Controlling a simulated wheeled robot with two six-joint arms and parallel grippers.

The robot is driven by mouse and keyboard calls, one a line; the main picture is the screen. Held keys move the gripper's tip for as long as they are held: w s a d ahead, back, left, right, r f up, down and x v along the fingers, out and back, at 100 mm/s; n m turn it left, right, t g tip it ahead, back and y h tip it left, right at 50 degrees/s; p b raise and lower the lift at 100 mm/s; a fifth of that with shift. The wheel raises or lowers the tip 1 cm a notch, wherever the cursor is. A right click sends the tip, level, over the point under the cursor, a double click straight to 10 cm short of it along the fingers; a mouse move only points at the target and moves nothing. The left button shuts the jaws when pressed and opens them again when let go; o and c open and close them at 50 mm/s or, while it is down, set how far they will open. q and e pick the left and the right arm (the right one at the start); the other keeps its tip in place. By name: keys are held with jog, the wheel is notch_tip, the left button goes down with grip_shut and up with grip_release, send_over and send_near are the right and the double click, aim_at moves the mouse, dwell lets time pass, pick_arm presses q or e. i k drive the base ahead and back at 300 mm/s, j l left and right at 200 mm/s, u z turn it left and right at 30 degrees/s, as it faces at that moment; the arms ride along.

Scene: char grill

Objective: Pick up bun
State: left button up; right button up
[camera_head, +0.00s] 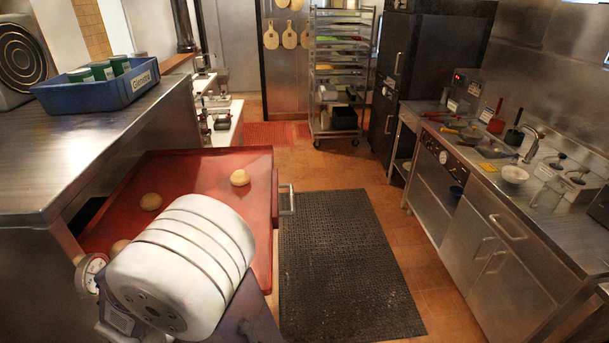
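Three round tan buns show in a shallow red tray or drawer (200,170) at the left of the head view. One bun (240,178) lies near the right side, in clear sight. Another bun (151,201) lies farther left. A third bun (119,248) lies nearer and is partly covered. A large white rounded shape in the foreground hides the near part of the tray, so more buns there cannot be ruled out. Neither my left nor my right gripper can be made out.
A steel counter (70,150) with a blue bin (98,92) stands at the left. A black floor mat (340,262) lies right of the tray. A steel sink counter (500,190) runs along the right. A wheeled rack (341,70) stands at the back. The aisle floor is clear.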

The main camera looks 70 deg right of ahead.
aim_at(239, 178)
jog(key=z, duration=2.05)
jog(key=i+l+u, duration=0.1)
jog(key=u, duration=0.15)
jog(key=i+l+u, duration=0.2)
jog(key=l, duration=0.15)
jog(key=k, duration=0.1)
